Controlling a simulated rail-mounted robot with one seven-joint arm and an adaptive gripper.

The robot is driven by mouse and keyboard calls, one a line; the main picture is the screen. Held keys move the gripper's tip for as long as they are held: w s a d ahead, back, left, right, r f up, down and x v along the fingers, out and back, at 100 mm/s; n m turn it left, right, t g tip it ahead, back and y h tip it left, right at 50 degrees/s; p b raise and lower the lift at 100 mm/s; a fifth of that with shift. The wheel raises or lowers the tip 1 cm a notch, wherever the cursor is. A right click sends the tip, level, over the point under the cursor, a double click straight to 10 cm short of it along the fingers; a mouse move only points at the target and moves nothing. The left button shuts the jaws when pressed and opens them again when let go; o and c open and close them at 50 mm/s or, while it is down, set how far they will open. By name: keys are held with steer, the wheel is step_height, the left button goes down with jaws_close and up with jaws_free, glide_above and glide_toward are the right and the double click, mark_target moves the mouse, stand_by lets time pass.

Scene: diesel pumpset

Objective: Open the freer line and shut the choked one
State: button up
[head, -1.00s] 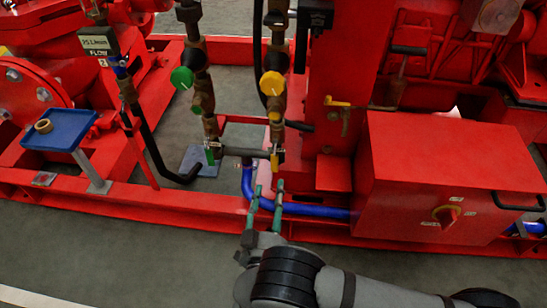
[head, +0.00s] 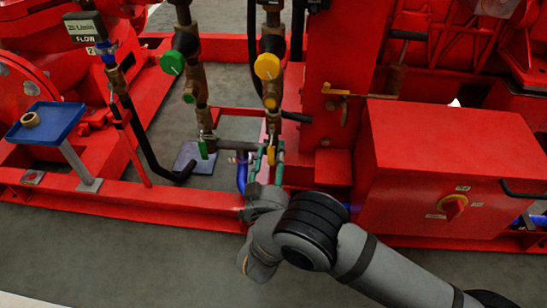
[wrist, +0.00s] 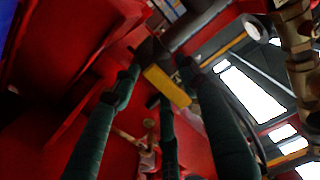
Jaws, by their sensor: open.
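Two vertical brass lines stand side by side in the head view. The right line has a yellow round knob (head: 267,66) and a yellow lever (head: 271,155), also hanging down. My gripper (head: 267,160) is open at the yellow lever, its green fingers pointing up. In the wrist view the yellow lever (wrist: 167,86) appears between the spread dark green fingers; I cannot tell whether they touch it. The green lever stands apart, left of my gripper.
A display marked FLOW (head: 86,32) stands at upper left, its figures hard to read. A blue tray (head: 60,124) holds a brass ring. A red box (head: 450,150) with a rotary switch stands right of my gripper.

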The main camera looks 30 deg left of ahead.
steer(key=shift+c, duration=0.9)
jaws_close()
